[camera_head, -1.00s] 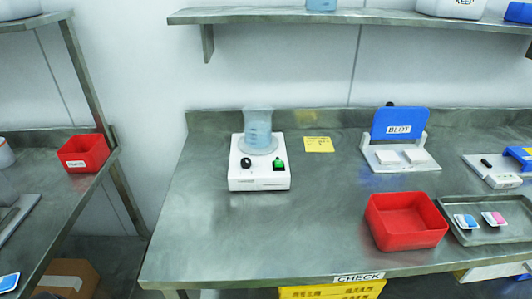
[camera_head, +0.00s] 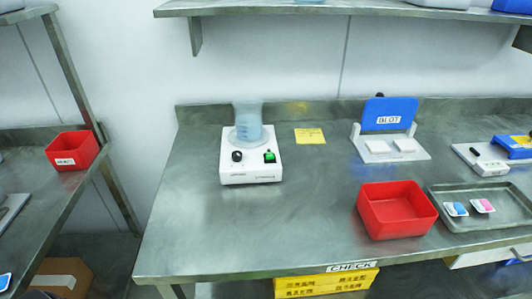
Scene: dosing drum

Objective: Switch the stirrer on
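The stirrer (camera_head: 251,165) is a white box standing on the steel bench, left of the middle of the view. Its front carries a black knob (camera_head: 237,156) at the left and a green switch (camera_head: 269,157) at the right. Whether the switch is on or off is too small to tell. A translucent bluish beaker (camera_head: 248,121) stands on the stirrer's round plate. Neither of my grippers is in view.
A yellow note (camera_head: 309,136) lies right of the stirrer. Further right are the blue-lidded BLOT unit (camera_head: 389,117), a red bin (camera_head: 396,211) and a metal tray (camera_head: 487,218) with small packets. The bench in front of the stirrer is clear. A shelf (camera_head: 350,8) runs above.

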